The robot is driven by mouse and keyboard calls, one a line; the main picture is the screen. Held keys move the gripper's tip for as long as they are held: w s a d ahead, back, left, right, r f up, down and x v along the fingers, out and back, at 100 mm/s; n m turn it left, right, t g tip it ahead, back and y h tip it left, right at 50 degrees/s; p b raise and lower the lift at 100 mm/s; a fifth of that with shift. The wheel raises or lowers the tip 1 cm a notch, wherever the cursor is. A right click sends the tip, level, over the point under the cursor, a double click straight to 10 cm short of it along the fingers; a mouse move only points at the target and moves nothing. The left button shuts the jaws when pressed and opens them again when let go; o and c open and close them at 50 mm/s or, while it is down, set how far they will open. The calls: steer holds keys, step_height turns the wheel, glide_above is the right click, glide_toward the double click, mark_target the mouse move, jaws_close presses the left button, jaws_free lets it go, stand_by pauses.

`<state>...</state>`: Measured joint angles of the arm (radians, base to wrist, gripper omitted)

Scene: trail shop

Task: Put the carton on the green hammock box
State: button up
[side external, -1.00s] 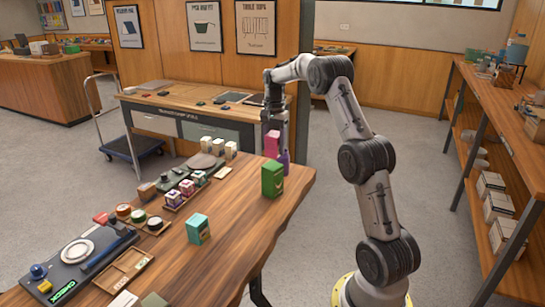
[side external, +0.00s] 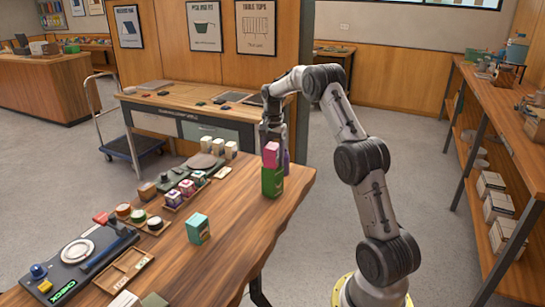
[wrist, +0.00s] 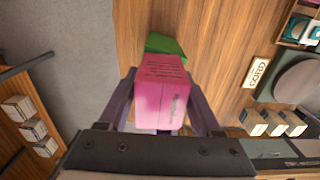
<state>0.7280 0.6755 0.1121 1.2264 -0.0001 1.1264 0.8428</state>
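The pink carton (side external: 271,152) is held between the two fingers of my gripper (wrist: 160,105), which is shut on it. In the wrist view the carton (wrist: 160,90) fills the space between the fingers. The green hammock box (side external: 272,182) stands upright near the right edge of the wooden table. In the side view the carton's lower end overlaps the top of the green box; I cannot tell whether they touch. In the wrist view part of the green box (wrist: 165,44) shows beyond the carton's far end, and the rest is hidden.
A teal box (side external: 198,228) stands nearer the front of the table (side external: 240,225). Several small cartons on trays (side external: 183,192) and a grey scale-like device (side external: 85,245) lie to the left. The tabletop around the green box is mostly clear.

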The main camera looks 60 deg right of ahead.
mark_target(272, 146)
steer(key=shift+o, duration=1.1)
steer(key=shift+r, duration=0.1)
step_height(272, 146, up, 12)
steer(key=shift+f, duration=0.2)
steer(key=shift+a+r, duration=0.15)
steer(key=shift+r, duration=0.15)
steer(key=s+a+r+n+t+h, duration=0.1)
steer(key=s+a+r+n, duration=0.3)
steer(key=a, duration=0.7)
steer(key=s+a+r+n+t, duration=0.25)
steer(key=a+r+n, duration=0.25)
steer(key=a, duration=0.7)
steer(key=s+a+f+n, duration=0.2)
steer(key=s+a+n, duration=0.1)
steer(key=s+a, duration=0.1)
steer(key=s+a+f+n+t, duration=0.1)
steer(key=s+a+f+n, duration=0.2)
steer(key=s, duration=0.4)
steer(key=s+a+f+n+t+y, duration=0.1)
steer(key=s+a+f+n, duration=0.1)
steer(key=s+a, duration=0.3)
steer(key=shift+s+a+f+n, duration=0.4)
steer(key=shift+s+n, duration=0.1)
steer(key=shift+s, duration=0.25)
